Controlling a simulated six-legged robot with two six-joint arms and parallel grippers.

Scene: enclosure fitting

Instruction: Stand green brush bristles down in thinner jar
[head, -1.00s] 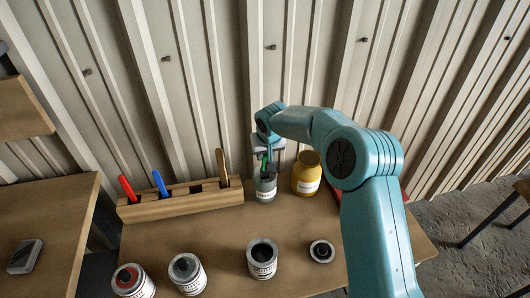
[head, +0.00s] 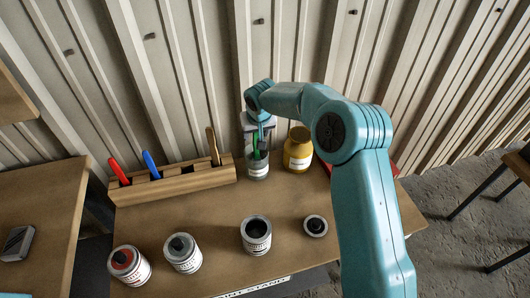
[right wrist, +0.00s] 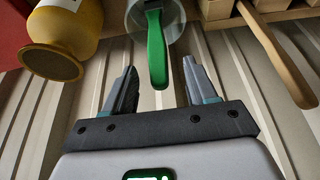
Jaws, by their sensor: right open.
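The green brush (head: 256,152) stands handle up in the clear thinner jar (head: 257,172) at the back of the bench. In the right wrist view the green handle (right wrist: 156,50) rises out of the jar mouth (right wrist: 172,20). Its bristles cannot be made out. My right gripper (head: 257,136) is over the jar. In the right wrist view its two fingers (right wrist: 158,80) are spread on either side of the handle, with a gap on each side. My left gripper does not show.
A yellow jar (head: 298,155) stands close right of the thinner jar. A wooden rack (head: 185,183) at left holds red, blue and brown-handled brushes. Several cans, including a black-topped one (head: 256,236), line the front. A red object (head: 393,169) lies behind my right arm. The bench middle is clear.

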